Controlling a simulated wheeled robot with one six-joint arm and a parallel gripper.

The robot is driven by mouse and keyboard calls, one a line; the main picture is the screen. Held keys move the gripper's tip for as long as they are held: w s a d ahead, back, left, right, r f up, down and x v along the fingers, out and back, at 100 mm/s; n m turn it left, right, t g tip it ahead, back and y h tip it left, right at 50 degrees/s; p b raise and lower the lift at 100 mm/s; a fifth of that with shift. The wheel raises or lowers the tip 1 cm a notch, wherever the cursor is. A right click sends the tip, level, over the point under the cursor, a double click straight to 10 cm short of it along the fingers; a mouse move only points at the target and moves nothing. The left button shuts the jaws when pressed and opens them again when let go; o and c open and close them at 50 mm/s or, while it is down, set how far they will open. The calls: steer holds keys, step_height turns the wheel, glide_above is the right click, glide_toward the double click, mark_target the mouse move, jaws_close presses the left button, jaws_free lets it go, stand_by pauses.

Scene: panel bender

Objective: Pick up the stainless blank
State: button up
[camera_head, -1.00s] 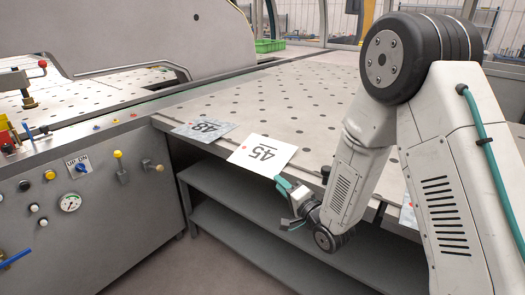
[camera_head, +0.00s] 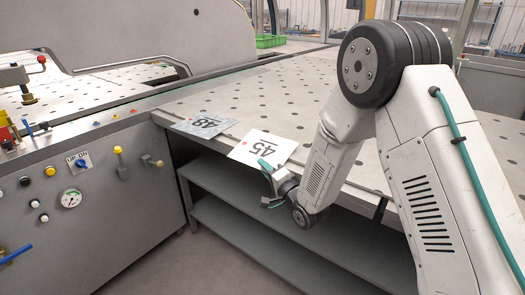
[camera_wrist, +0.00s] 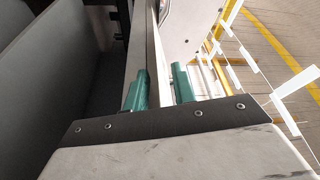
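A flat white blank marked 45 (camera_head: 250,146) lies at the front edge of the perforated table, its near edge reaching the rim. A grey, mottled blank marked 48 (camera_head: 200,123) lies to its left. Neither is labelled by material, so I cannot tell which is stainless. One green finger shows over that corner and the other lower down. The wrist view shows both green fingers (camera_wrist: 160,88) apart, with a narrow light strip between them. Contact cannot be seen.
The perforated table (camera_head: 290,100) is mostly bare behind the blanks. Grey shelves (camera_head: 235,190) stand below its front edge. A control panel (camera_head: 90,190) with knobs, a gauge and levers is at the left. A green crate (camera_head: 270,41) is far back.

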jaws_close()
steer(key=shift+r, duration=0.1)
